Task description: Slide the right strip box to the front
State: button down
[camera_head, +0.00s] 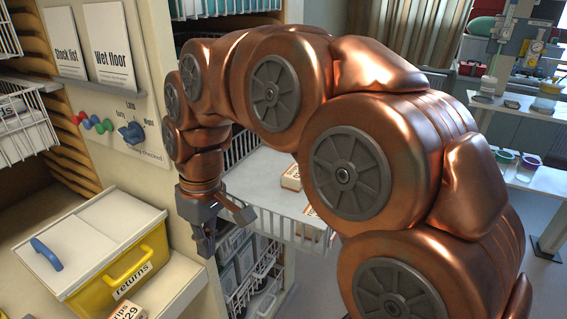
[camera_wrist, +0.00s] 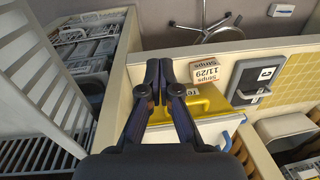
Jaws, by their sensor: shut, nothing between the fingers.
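My gripper (camera_head: 222,228) hangs in the gap between the yellow-bin counter and the white shelf, its fingers pointing down. In the wrist view my gripper (camera_wrist: 160,78) is shut and empty, with its fingertips together. On the white shelf (camera_head: 256,182) is a small orange-and-white box (camera_head: 291,178). Another small box (camera_head: 311,213) is right of it and nearer, partly hidden by my arm. A labelled strip box (camera_head: 127,311) sits on the counter in front of the returns bin; it also shows in the wrist view (camera_wrist: 288,76). My gripper touches none of these boxes.
The yellow returns bin (camera_head: 131,268) with a white lid stands on the left counter. Wire baskets (camera_head: 246,273) hang below the shelf. A panel with "Wet floor" card (camera_head: 107,45) and coloured knobs rises behind. My arm hides much of the right side.

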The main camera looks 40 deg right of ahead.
aim_at(296, 177)
jog(key=w+d+r+n+t, duration=0.15)
jog(key=w+d+r, duration=0.35)
jog(key=w+d, duration=0.8)
jog(key=w+d+t+b, duration=0.2)
jog(key=d, duration=1.9)
jog(key=shift+m, duration=0.45)
jog(key=shift+p+x, duration=1.6)
jog(key=shift+x, duration=2.75)
jog(key=shift+s+d+f+p, duration=0.15)
jog(key=shift+s+p, duration=0.1)
jog(key=shift+s, duration=0.35)
jog(key=shift+s+d+r+p, duration=0.1)
jog(key=shift+s+d+p, duration=0.15)
jog(key=shift+s, duration=0.35)
jog(key=shift+s+d+f+p, duration=0.1)
jog(key=shift+s+p, duration=0.2)
jog(key=shift+s, duration=0.35)
